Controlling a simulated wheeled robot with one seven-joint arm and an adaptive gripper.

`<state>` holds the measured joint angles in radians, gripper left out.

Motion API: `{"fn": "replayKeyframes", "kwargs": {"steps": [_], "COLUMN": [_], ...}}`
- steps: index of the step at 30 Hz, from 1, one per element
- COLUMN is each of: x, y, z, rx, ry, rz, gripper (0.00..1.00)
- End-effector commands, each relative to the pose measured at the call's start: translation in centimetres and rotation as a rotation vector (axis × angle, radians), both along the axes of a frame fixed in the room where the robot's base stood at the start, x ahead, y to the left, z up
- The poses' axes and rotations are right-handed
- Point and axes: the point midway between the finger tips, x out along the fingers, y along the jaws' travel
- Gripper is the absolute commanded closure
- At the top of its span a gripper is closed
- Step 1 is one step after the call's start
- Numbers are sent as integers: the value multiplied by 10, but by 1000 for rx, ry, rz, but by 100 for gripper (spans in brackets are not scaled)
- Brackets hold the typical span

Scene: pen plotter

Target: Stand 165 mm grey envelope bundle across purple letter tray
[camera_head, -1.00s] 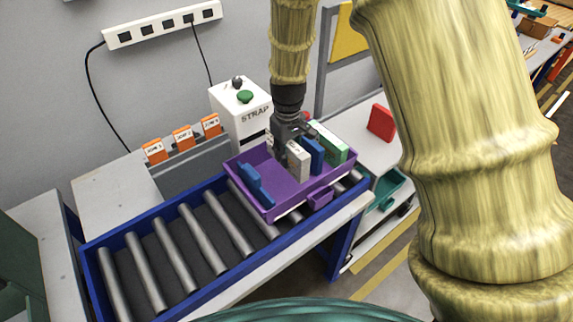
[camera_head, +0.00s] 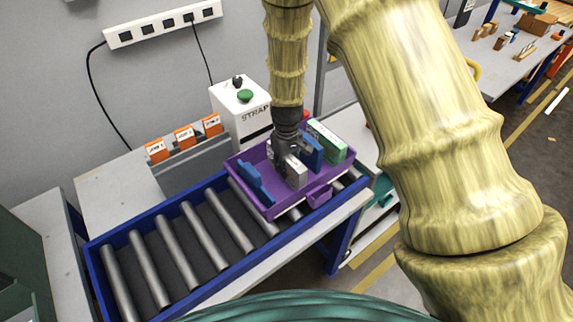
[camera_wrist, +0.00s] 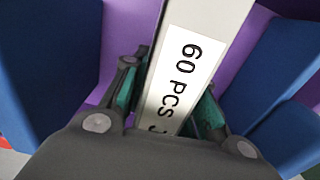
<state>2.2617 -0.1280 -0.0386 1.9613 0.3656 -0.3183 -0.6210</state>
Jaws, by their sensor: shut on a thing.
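The purple letter tray (camera_head: 277,208) sits on the roller conveyor in the head view. The grey envelope bundle (camera_head: 297,171) is in the middle of the tray, between blue pieces. My gripper (camera_head: 284,160) reaches down into the tray and is shut on the bundle. In the wrist view the bundle (camera_wrist: 211,22) runs between the two green-padded fingers (camera_wrist: 170,105), with a white label reading "60 PCS". The bundle's lower edge is hidden, so I cannot tell whether it touches the tray floor.
A blue bundle (camera_head: 256,184) stands left in the tray, another blue one (camera_head: 312,153) and a green-white box (camera_head: 327,141) stand right. The strap machine (camera_head: 240,105) is behind. The conveyor rollers (camera_head: 190,235) to the left are clear.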

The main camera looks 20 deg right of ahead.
Motion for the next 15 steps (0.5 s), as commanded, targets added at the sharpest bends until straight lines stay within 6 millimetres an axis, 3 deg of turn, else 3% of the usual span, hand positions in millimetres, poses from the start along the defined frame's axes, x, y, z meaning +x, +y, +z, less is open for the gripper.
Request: {"fn": "replayKeyframes", "kwargs": {"steps": [6, 7, 9, 15], "x": [0, 0, 0, 0], "y": [0, 0, 0, 0], "z": [-3, -2, -2, -2], "rx": [0, 0, 0, 0], "ry": [0, 0, 0, 0], "rz": [0, 0, 0, 1], "gripper": [100, 66, 54, 50]}}
